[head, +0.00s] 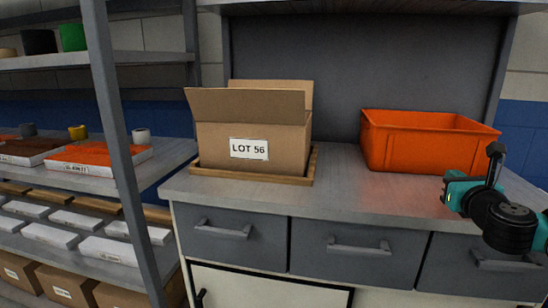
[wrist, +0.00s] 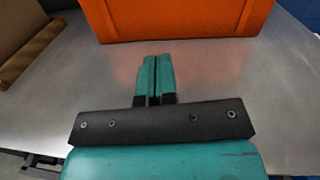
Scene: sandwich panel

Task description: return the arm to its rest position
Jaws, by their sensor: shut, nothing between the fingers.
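My gripper (wrist: 155,80) is teal and black. In the wrist view its two fingers are pressed together with nothing between them, above the grey metal worktop. In the head view my arm (head: 507,225) shows at the right, in front of the worktop's front edge; the fingertips cannot be made out clearly there.
An open cardboard box (head: 270,135) labelled LOT 56 stands on a wooden tray (head: 313,165) at the worktop's left. An orange bin (head: 420,142) stands at the right, close beyond my gripper. The worktop (head: 350,193) between is clear. A shelf rack (head: 112,130) stands at left.

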